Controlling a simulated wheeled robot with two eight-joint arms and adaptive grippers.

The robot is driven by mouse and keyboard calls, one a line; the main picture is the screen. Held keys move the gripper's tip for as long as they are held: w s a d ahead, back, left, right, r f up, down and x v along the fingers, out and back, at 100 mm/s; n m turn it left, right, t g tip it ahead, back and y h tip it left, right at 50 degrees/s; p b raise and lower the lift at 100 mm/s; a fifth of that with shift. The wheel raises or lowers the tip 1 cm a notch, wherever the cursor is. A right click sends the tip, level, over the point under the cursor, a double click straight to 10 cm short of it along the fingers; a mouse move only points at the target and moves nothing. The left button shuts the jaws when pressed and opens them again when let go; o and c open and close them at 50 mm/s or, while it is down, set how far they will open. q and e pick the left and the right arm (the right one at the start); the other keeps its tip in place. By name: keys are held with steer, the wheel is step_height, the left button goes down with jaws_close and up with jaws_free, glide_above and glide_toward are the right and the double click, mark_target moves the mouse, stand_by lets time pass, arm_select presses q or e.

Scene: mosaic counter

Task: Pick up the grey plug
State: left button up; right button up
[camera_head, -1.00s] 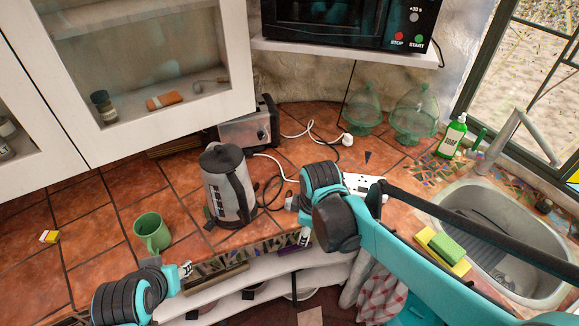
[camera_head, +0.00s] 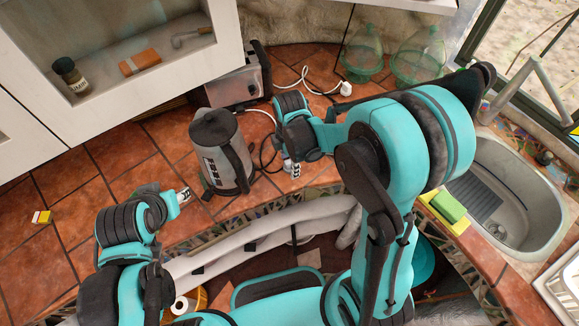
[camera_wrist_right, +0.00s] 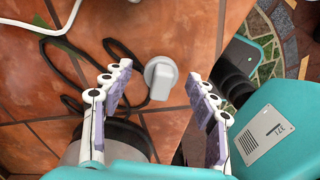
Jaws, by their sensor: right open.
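The grey plug (camera_wrist_right: 161,78) lies on the terracotta tiles in the right wrist view, close to a black cable. My right gripper (camera_wrist_right: 160,98) is open, with one finger on each side of the plug in that view. I cannot tell whether either finger touches it. In the head view my right gripper (camera_head: 291,168) points down just right of the kettle (camera_head: 222,155), and I cannot make out the plug there. My left gripper (camera_head: 184,196) is at the counter's front edge, left of the kettle; its jaw opening is unclear.
The kettle stands close to my right gripper. A toaster (camera_head: 238,82) and a white plug on a white cord (camera_head: 346,89) are behind. Green glass domes (camera_head: 362,52) stand at the back. The sink (camera_head: 500,190) and a green sponge (camera_head: 448,206) are right. Tiles at left are mostly clear.

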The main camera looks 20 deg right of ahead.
steer(key=shift+f, duration=0.3)
steer(key=c, duration=1.2)
steer(key=shift+r, duration=0.1)
